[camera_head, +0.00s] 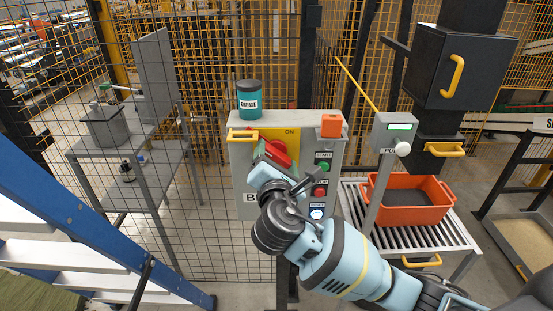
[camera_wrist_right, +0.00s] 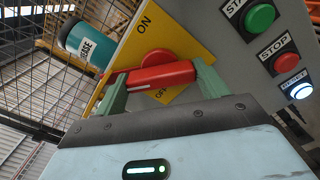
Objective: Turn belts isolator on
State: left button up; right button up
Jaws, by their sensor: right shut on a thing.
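The belts isolator is a red rotary handle (camera_head: 279,150) on a yellow plate (camera_head: 263,136) on the grey control box (camera_head: 243,180). ON is printed at the plate's upper right. In the right wrist view the red handle (camera_wrist_right: 160,76) lies between the two green fingers of my right gripper (camera_wrist_right: 155,88), which is shut on it. The word OFF shows partly hidden beneath the handle, and ON is clear of it. My right gripper (camera_head: 272,163) covers part of the handle in the head view. My left gripper is not in view.
START (camera_head: 324,167), STOP (camera_head: 320,192) and RESET (camera_head: 317,213) buttons sit close right of the gripper. A teal grease tub (camera_head: 248,97) and an orange block (camera_head: 331,125) stand on the box. A post-mounted panel (camera_head: 393,133) and a red crate (camera_head: 408,213) are right. A blue ladder (camera_head: 75,225) is left.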

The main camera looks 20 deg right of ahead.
jog(key=m, duration=0.5)
jog(key=shift+f+m, duration=0.1)
jog(key=shift+m, duration=2.4)
jog(key=o, duration=1)
jog(key=shift+v, duration=3.95)
